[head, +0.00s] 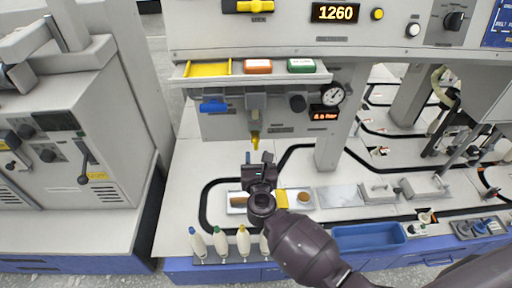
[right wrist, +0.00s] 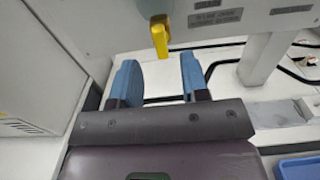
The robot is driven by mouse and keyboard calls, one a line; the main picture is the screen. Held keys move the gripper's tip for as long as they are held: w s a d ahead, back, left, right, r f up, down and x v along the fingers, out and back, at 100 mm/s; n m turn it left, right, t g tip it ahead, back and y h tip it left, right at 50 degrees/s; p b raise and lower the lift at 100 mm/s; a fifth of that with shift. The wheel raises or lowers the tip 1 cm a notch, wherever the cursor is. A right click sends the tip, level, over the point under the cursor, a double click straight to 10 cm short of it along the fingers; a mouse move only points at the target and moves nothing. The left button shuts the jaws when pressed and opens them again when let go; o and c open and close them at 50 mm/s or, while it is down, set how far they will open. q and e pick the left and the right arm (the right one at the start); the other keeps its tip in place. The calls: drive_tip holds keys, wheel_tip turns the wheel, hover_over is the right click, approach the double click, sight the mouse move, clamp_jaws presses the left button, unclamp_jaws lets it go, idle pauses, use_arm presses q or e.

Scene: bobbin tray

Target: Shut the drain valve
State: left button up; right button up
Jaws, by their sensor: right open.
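A yellow lever (head: 255,138) hangs down below a grey fitting (head: 255,102) under the shelf of the middle machine. It also shows in the right wrist view (right wrist: 160,38), pointing almost straight down with a slight tilt. My right gripper (head: 258,158) is open and empty, just below and in front of the yellow lever. Its two blue fingers (right wrist: 158,70) stand apart in the wrist view, with the lever beyond their tips, not between them. My left gripper is out of view.
A shelf (head: 222,78) with a yellow tray and orange and green boxes juts out above. A gauge (head: 332,94) is to the right. A blue tray (head: 368,237) lies at the right.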

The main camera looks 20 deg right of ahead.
sight(256, 145)
drive_tip(key=shift+x, duration=2.3)
drive_tip(key=shift+c, duration=0.3)
clamp_jaws()
